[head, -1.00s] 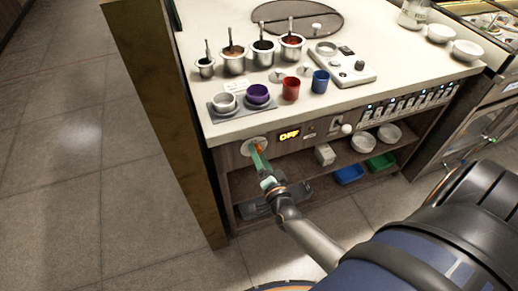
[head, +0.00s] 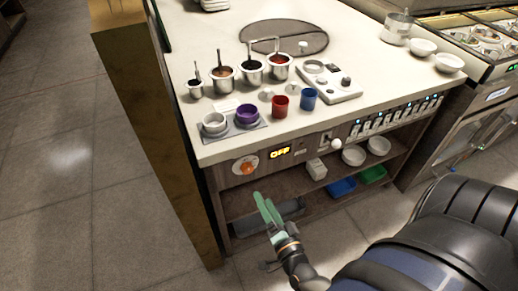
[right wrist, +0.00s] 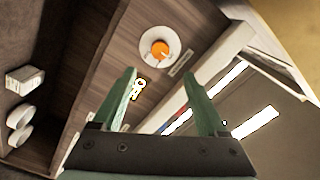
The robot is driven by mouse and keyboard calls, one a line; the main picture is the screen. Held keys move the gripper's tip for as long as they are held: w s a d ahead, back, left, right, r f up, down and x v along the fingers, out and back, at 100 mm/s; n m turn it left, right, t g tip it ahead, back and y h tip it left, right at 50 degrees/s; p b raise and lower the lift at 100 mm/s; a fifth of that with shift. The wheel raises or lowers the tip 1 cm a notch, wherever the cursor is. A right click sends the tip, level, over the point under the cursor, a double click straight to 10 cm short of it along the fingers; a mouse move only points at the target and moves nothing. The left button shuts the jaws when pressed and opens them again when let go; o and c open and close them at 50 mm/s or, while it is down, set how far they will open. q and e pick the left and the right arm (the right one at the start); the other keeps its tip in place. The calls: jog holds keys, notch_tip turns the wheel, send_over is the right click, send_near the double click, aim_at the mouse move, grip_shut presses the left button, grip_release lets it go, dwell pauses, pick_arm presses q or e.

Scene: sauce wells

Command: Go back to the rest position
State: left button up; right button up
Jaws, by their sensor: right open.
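My right gripper (head: 266,208) is in front of the counter's lower shelf, below the front panel, and holds nothing. In the right wrist view its two green fingers (right wrist: 168,100) stand apart with a clear gap. The orange knob (head: 248,168) on its round white plate is on the front panel, apart from the fingers; it also shows in the right wrist view (right wrist: 160,50). The display (head: 280,153) beside the knob reads OFF. My left gripper is not in view.
The counter top (head: 215,152) holds several metal sauce pots, a purple bowl (head: 246,114), a red cup (head: 280,106) and a blue cup (head: 308,99). The shelf below holds white bowls (head: 353,155) and a blue tray (head: 342,187). Open floor (head: 60,190) lies at the left.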

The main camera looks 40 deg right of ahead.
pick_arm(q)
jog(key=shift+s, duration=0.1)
pick_arm(e)
jog(key=shift+s+a, duration=0.15)
jog(key=shift+s, duration=0.55)
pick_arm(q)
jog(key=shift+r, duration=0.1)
pick_arm(e)
jog(key=s+a+r+n+g+y+p, duration=0.2)
jog(key=s+a+n+g+y+p, duration=0.1)
jog(key=n, duration=0.5)
jog(key=s+a+r+n+g+y+p, duration=0.2)
jog(key=s+a+n+g+y+p, duration=0.1)
jog(key=a+n+p, duration=0.4)
jog(key=shift+s+n+g+y+p, duration=0.4)
jog(key=shift+n+g, duration=0.3)
jog(key=shift+g, duration=0.4)
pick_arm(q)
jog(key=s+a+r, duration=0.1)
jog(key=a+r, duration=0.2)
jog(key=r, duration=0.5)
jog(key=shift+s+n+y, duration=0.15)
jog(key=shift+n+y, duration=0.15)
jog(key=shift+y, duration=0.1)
pick_arm(e)
jog(key=shift+s+f, duration=0.15)
jog(key=shift+f, duration=0.05)
